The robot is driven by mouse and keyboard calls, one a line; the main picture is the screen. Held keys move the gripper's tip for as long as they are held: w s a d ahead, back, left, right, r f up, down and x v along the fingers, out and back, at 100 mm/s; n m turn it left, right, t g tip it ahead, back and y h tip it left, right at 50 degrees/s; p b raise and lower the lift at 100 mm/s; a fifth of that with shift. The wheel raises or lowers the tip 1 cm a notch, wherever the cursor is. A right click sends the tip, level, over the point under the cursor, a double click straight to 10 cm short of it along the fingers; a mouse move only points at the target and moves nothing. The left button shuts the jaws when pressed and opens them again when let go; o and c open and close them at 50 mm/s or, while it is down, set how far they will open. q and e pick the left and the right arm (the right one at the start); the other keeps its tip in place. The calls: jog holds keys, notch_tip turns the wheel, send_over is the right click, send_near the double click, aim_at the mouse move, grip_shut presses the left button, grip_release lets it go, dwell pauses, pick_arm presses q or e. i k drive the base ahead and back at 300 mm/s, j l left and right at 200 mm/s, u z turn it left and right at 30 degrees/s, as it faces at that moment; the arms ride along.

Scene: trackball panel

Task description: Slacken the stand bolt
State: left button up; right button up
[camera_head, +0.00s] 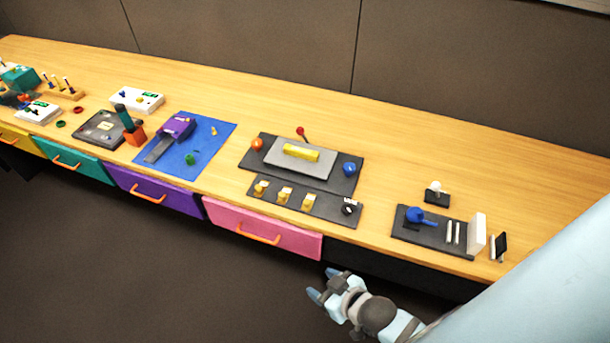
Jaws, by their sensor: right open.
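I cannot tell for certain which part is the stand bolt. A small black stand with a white round knob (436,189) stands at the right of the wooden bench. Just in front of it, a dark panel (437,239) carries a blue handled part (421,216), pale upright bars and a white plate (477,233). My right gripper (323,284) is open and empty, with its fingers apart. It hangs in front of the bench's front edge, left of and nearer than that panel, touching nothing. My left gripper is out of view.
A trackball panel (345,181) with orange and blue balls sits mid-bench, behind a dark strip (326,208) with yellow parts. A small black upright piece (499,246) stands at the right. The pink drawer (262,228) is under the bench. The bench's back strip is clear.

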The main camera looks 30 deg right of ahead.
aim_at(346, 208)
jog(key=l+z, duration=0.15)
jog(key=z, duration=1)
